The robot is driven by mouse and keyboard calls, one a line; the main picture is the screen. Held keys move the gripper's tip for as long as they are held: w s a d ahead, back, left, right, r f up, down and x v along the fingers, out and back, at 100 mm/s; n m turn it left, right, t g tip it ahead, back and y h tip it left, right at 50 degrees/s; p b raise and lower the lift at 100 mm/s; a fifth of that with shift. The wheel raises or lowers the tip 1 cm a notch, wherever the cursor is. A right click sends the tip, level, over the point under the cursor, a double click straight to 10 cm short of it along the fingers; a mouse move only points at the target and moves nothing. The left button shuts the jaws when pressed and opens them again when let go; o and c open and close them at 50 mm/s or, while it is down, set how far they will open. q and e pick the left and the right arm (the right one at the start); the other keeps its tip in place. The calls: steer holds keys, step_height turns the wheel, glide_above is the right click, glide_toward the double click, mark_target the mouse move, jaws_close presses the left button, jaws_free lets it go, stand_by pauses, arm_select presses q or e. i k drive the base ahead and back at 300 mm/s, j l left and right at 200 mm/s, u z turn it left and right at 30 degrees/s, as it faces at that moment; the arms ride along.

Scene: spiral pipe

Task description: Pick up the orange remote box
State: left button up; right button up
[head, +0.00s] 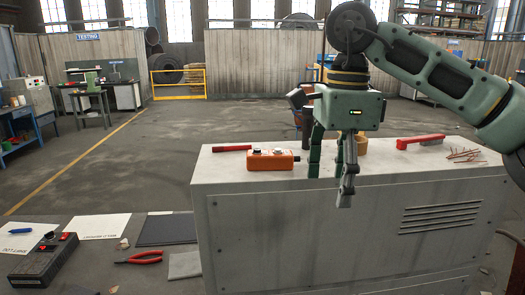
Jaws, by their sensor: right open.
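The orange remote box (270,160) lies on the top of a grey metal cabinet (345,217), near its front left edge. My right gripper (330,185) hangs just right of the box, fingers pointing down and spread apart, holding nothing. Its fingers reach past the cabinet's front top edge in the picture. I cannot tell whether the left finger touches the box's right end. My left gripper is not in the head view.
A red-handled tool (232,148) lies behind the box. A red brush (420,141) and thin copper-coloured rods (464,155) lie at the right. A tape-like roll (361,144) stands behind my gripper. A lower surface at left holds red pliers (139,258) and a dark control box (43,258).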

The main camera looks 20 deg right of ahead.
mark_target(267, 160)
steer(key=i, duration=1.1)
